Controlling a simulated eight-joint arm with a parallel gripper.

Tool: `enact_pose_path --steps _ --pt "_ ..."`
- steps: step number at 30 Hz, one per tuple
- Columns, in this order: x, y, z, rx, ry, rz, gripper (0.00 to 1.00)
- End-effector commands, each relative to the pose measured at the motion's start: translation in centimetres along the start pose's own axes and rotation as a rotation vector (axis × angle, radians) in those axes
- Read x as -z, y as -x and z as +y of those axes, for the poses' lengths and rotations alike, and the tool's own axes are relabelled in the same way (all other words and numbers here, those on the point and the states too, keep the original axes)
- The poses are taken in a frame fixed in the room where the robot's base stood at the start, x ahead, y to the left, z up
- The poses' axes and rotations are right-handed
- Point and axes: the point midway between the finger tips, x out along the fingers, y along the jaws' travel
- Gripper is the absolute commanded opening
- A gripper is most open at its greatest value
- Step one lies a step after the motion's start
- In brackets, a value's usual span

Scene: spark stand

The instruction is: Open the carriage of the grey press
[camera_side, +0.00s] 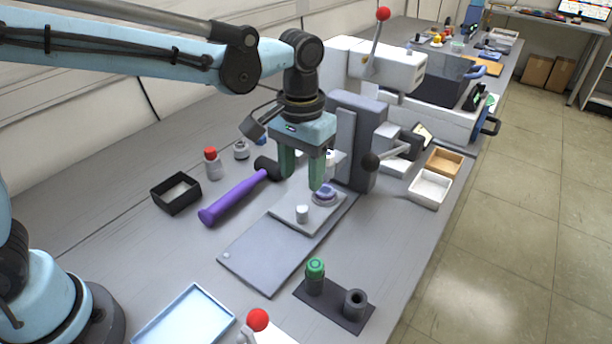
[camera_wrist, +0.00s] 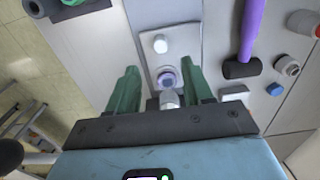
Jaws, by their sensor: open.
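The grey press has an upright grey column (camera_side: 356,140) and a flat grey base plate (camera_side: 262,250). On the base lies its light carriage (camera_side: 285,213), a sliding plate with a short white knob (camera_side: 302,213) and a round purple-grey seat (camera_side: 325,195). In the wrist view, the knob (camera_wrist: 160,44) and seat (camera_wrist: 167,79) line up, the seat partly under a silver ram (camera_wrist: 169,99). My gripper (camera_side: 302,182) is open and empty, green fingers pointing down above the carriage. In the wrist view, the fingers (camera_wrist: 159,68) straddle the seat's line, with the knob beyond their tips.
A black-ended lever (camera_side: 371,161) juts from the press. A dark plate with green-topped peg (camera_side: 315,276) is in front. White and wooden bins (camera_side: 430,188) stand right.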

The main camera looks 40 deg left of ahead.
Motion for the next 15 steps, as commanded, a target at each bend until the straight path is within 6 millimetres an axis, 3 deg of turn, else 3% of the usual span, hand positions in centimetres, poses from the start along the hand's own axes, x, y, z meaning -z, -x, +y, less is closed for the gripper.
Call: enact_pose_path --steps 15 --pt "0.1 -8.1 0.0 -0.001 0.0 0.001 0.51"
